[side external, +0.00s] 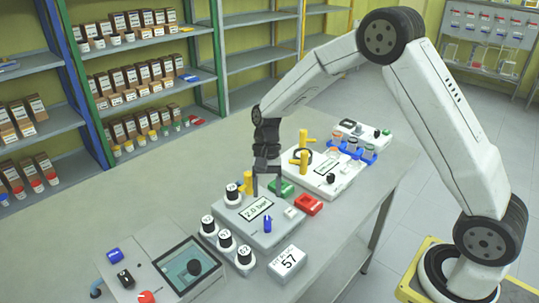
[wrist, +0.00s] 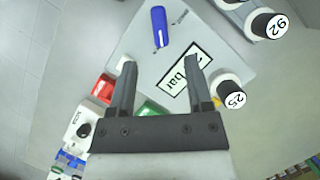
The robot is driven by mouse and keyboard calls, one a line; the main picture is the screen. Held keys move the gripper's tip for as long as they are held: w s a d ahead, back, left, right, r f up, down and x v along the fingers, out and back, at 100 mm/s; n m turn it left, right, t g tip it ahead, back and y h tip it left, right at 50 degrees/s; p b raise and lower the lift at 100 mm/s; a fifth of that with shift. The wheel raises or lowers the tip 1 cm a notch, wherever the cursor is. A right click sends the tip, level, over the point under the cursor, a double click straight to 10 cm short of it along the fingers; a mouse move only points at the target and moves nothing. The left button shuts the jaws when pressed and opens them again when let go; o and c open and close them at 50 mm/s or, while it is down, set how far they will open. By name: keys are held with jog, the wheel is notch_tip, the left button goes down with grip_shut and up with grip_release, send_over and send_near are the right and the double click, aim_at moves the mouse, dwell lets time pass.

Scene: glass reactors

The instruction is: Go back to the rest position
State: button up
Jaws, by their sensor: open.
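My gripper (side external: 267,190) hangs above the grey box labelled "2.0 bar" (side external: 285,236), fingers pointing down. In the wrist view my gripper (wrist: 160,66) shows its two fingers spread apart with nothing between them. Beneath them lie the box's label (wrist: 180,80) and a blue handle (wrist: 159,27), which also shows in the side view (side external: 267,224). A white round piece with a black top (side external: 232,193) stands on the box's back left. Whether the fingers touch anything cannot be told.
Numbered black-topped pieces (side external: 225,240) stand along the box's left side. Green (side external: 284,188) and red (side external: 309,204) blocks lie behind and right. A white unit with yellow handles (side external: 330,183) is farther back.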

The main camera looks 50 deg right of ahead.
jog(key=s+d+r+n+t+h, duration=0.1)
jog(key=s+n+t, duration=0.1)
jog(key=s+n, duration=0.2)
jog(key=s+d+r+n+t+h, duration=0.1)
jog(key=s+n, duration=0.4)
jog(key=s, duration=0.6)
jog(key=r+t+h, duration=0.1)
jog(key=t, duration=0.1)
jog(key=shift+s+d+t, duration=0.15)
jog(key=shift+d+t, duration=0.15)
jog(key=shift+d, duration=0.05)
